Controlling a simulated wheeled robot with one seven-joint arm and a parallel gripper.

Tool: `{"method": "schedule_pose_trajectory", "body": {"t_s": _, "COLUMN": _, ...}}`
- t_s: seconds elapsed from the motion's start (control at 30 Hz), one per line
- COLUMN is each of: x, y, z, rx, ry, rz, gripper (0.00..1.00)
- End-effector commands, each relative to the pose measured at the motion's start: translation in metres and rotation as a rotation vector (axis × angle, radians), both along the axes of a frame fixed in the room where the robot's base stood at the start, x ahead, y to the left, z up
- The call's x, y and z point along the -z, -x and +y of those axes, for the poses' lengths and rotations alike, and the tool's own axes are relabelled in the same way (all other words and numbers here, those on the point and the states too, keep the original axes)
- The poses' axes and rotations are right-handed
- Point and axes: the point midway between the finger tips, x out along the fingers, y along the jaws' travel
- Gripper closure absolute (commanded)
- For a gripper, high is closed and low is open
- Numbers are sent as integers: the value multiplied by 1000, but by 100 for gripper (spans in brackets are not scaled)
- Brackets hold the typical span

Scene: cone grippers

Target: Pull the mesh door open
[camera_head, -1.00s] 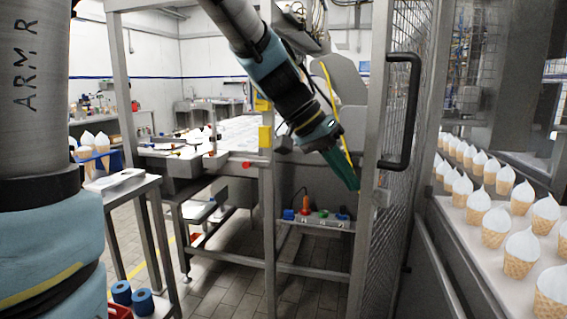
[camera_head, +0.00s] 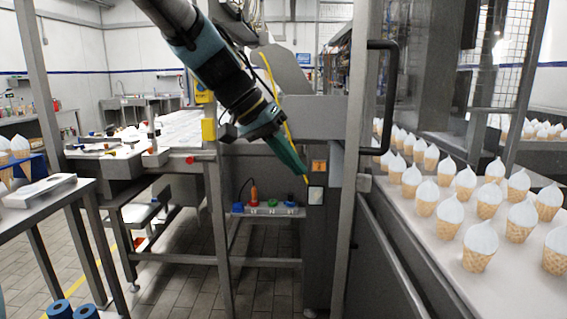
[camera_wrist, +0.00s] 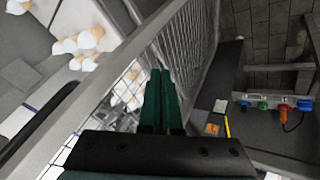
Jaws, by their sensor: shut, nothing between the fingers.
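The mesh door shows almost edge-on in the head view, as a grey metal upright (camera_head: 353,150) with a black bar handle (camera_head: 387,100) on its right side. In the wrist view its wire mesh (camera_wrist: 195,40) and grey frame (camera_wrist: 105,65) run diagonally past the fingers. My gripper (camera_head: 304,177) reaches down from the upper left, left of the door's upright and apart from the handle. In the wrist view its green fingers (camera_wrist: 160,75) are together and empty, overlapping the mesh in the picture. I cannot tell whether they touch it.
A grey post with an orange label (camera_head: 319,166) stands just beyond my fingertips. Right of the door, a conveyor (camera_head: 425,240) carries several cream-topped cones (camera_head: 482,245). A steel table (camera_head: 45,195) stands at left. Tiled floor (camera_head: 180,285) is open in the middle.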

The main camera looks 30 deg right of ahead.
Motion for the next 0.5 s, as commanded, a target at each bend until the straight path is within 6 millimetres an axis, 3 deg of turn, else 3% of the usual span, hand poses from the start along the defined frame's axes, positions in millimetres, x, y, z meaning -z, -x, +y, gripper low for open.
{"method": "schedule_pose_trajectory", "body": {"t_s": 0.07, "x": -1, "y": -4, "z": -2, "rx": 2, "ry": 0, "rz": -1, "gripper": 100}}
{"method": "schedule_pose_trajectory", "body": {"t_s": 0.5, "x": -51, "y": -9, "z": 36, "rx": 0, "ry": 2, "rz": -4, "gripper": 100}}
